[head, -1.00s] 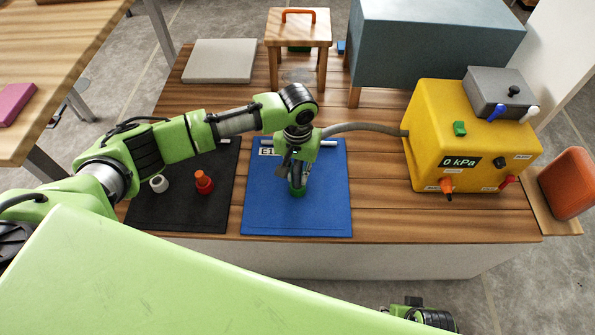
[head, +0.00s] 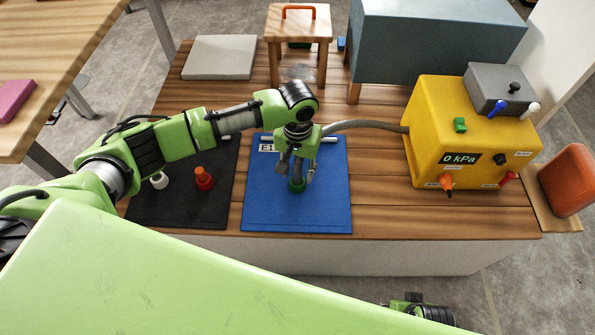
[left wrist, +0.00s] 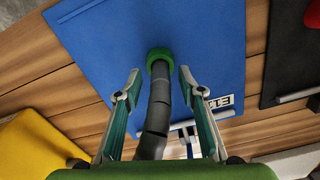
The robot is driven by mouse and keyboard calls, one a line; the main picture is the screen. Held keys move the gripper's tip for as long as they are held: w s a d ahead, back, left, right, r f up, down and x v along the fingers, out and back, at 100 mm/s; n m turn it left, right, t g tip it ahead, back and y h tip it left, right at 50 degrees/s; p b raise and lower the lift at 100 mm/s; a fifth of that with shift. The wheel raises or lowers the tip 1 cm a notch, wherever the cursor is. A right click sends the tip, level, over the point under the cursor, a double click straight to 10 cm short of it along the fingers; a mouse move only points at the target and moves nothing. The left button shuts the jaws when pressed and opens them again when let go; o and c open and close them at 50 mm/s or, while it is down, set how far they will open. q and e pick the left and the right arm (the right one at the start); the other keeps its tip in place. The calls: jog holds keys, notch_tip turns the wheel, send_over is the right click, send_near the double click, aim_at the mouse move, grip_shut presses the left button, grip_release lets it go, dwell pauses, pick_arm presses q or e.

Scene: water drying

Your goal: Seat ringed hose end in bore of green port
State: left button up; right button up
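The green port (head: 297,186) stands on the blue mat (head: 260,210); it also shows in the left wrist view (left wrist: 159,54). The grey hose (head: 365,127) runs from the yellow box to my left gripper. In the left wrist view the hose (left wrist: 157,105) passes between the fingers and meets the green port. Its ringed end is hidden at the port, so I cannot tell how deep it sits. My left gripper (head: 297,174) is open above the port, its fingers (left wrist: 159,78) apart on both sides of the hose, with gaps. My right gripper is not clearly in view.
The yellow box (head: 425,120) with a 0 kPa display stands at the right. A black mat (head: 165,215) at the left holds a red piece (head: 204,179) and a white piece (head: 159,181). A wooden stool (head: 298,28) stands behind. The mat's front is clear.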

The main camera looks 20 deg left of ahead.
pick_arm(q)
notch_tip(320, 180, up, 11)
dwell(0.3)
jog(key=shift+s, duration=0.1)
dwell(0.4)
